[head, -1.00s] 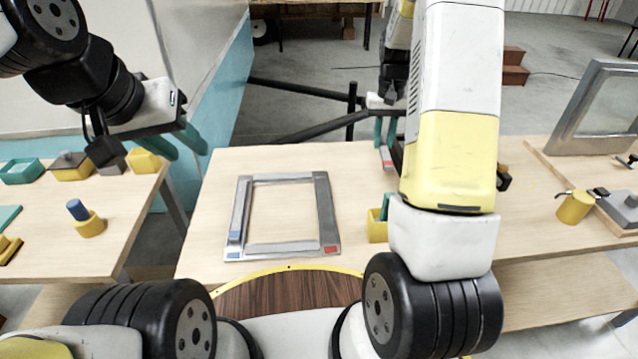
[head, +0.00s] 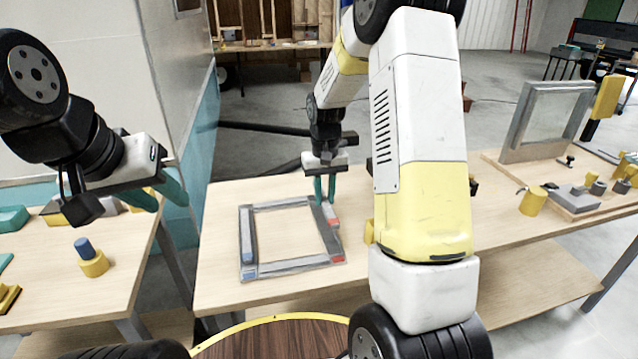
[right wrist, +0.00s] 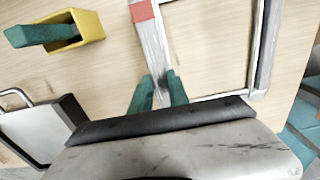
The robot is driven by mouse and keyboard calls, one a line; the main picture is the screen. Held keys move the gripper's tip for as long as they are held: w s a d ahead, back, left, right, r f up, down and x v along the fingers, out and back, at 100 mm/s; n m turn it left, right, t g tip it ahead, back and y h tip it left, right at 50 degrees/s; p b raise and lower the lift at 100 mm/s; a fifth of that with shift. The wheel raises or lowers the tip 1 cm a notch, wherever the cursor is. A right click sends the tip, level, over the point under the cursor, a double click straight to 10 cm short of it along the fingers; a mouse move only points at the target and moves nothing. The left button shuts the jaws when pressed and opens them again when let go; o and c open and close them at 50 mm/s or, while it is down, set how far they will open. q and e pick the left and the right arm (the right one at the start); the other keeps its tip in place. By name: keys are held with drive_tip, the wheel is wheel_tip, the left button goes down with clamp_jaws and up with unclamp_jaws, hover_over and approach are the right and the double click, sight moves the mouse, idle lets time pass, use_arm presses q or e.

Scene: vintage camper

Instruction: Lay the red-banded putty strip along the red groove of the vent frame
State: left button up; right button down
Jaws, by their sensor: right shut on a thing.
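The grey vent frame (head: 297,267) lies flat on the middle table, with a red mark (head: 337,259) at its near right corner. My right gripper (head: 325,200) is shut on the grey putty strip (right wrist: 152,52), over the far part of the frame's right rail. The strip's red band (head: 334,222) points toward the near side; it also shows in the right wrist view (right wrist: 142,11). I cannot tell whether the strip touches the rail. A strip with a blue band (head: 247,256) lies along the left rail. My left gripper (head: 160,193) is open and empty, away at the left.
A yellow holder with a teal piece (right wrist: 88,28) stands right of the frame, mostly behind my right arm in the head view. A yellow cup with a blue peg (head: 93,262) is on the left table. A framed panel (head: 545,120) stands at the right.

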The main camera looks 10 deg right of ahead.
sight(324, 224)
drive_tip(key=shift+f, duration=0.1)
drive_tip(key=shift+f, duration=2.8)
drive_tip(key=shift+f, duration=0.45)
drive_tip(key=c, duration=1.2)
unclamp_jaws()
drive_tip(key=shift+r, duration=0.1)
